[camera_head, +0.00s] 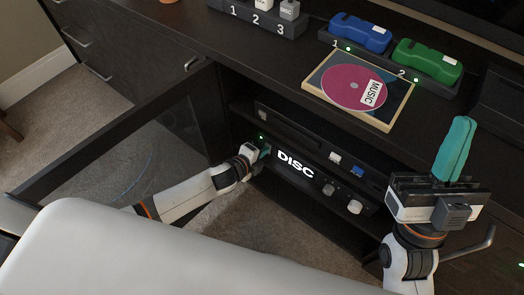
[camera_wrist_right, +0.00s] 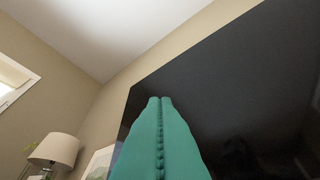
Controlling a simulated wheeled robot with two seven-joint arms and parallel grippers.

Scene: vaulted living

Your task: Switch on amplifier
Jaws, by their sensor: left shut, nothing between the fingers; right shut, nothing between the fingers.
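The amplifier (camera_head: 318,184) is a dark unit on the lower shelf inside the open cabinet. Its front shows a lit white "DISC" readout and pale knobs toward its right end. A green light shows near its left end. My left gripper (camera_head: 266,152) is shut and empty, its teal fingertips at the left end of the front by this light. The fingers partly hide that spot, and I cannot tell whether they touch it. My right gripper (camera_head: 462,122) is shut and empty, pointing up before the cabinet's right side. Its teal fingers also show in the right wrist view (camera_wrist_right: 160,98).
A glass-fronted door (camera_head: 125,135) stands open at left. Another dark device (camera_head: 290,128) sits above the amplifier. On the cabinet top lie a MUSIC disc case (camera_head: 319,80), a blue device (camera_head: 360,33) and a green device (camera_head: 427,61) in a dock, and a numbered rack (camera_head: 256,20).

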